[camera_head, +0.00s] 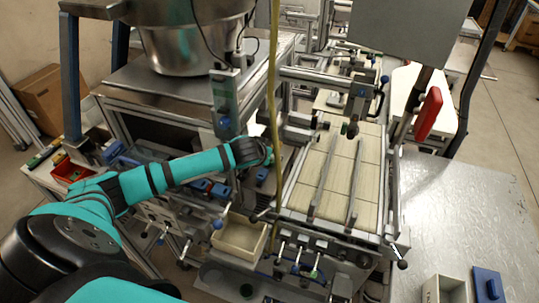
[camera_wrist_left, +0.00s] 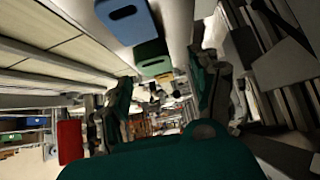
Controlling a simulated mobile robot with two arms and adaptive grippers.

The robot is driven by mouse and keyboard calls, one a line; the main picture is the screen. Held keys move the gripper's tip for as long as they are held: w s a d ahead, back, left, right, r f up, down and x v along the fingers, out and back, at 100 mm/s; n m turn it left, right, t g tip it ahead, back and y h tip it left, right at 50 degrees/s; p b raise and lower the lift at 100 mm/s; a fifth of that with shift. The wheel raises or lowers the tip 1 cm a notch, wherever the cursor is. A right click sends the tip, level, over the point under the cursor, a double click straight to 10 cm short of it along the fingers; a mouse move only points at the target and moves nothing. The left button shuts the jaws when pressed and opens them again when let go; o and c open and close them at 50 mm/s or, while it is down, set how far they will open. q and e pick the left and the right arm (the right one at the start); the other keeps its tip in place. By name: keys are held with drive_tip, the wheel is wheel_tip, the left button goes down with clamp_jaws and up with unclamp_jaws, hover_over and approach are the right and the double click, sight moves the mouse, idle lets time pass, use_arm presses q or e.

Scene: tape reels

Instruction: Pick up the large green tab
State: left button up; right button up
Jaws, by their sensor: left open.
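In the left wrist view a green tab (camera_wrist_left: 152,57) with a dark slot hangs in the upper middle, beside a larger blue tab (camera_wrist_left: 125,22). My left gripper (camera_wrist_left: 165,100) is open, its two teal and dark fingers spread on either side of the picture's middle. The green tab appears beyond the fingers and between them; nothing is held. In the head view my left gripper (camera_head: 266,156) is beside the machine frame, small and partly hidden. I cannot clearly make out the green tab there. My right gripper is out of view.
A conveyor with pale tiles (camera_head: 345,165) and metal rails lies right of the gripper. An open pale box (camera_head: 241,237) is below it. A yellow hanging cable (camera_head: 272,90) passes close to the gripper. A metal table (camera_head: 465,210) at the right has a blue tab (camera_head: 488,283).

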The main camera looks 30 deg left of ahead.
use_arm(q)
drive_tip(key=shift+d+x, duration=0.1)
drive_tip(key=shift+x, duration=0.55)
drive_tip(key=shift+d+x, duration=0.15)
drive_tip(key=shift+x, duration=0.5)
drive_tip(key=shift+w+a, duration=0.1)
drive_tip(key=shift+a, duration=0.05)
drive_tip(key=c, duration=0.9)
drive_tip(key=shift+r, duration=0.1)
